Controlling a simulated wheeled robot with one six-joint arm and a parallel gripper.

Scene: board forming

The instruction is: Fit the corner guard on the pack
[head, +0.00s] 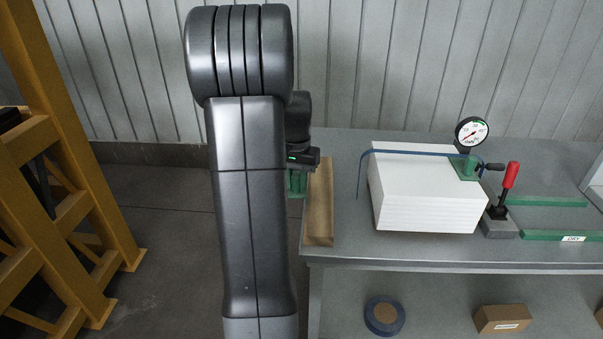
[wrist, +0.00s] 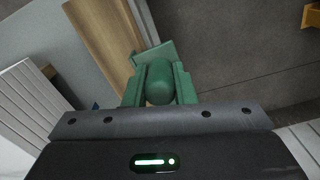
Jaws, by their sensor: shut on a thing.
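The pack (head: 430,200) is a white layered stack on the grey table, with a blue strap (head: 400,152) over its top; the strap's left end hangs down past the left edge. A green corner piece (head: 467,168) sits at the top right edge under the strap. My gripper (head: 297,180) is left of the pack, partly hidden by my arm. In the wrist view it is shut on a green corner guard (wrist: 158,82), apart from the pack. The pack's layered side shows at the left of the wrist view (wrist: 38,100).
A brown board (head: 319,203) lies along the table's left end. A pressure gauge (head: 472,132) and a red-handled lever (head: 511,176) stand at the pack's right. Green rails (head: 545,237) lie further right. A yellow frame (head: 60,180) stands at far left. A blue roll (head: 384,315) lies below.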

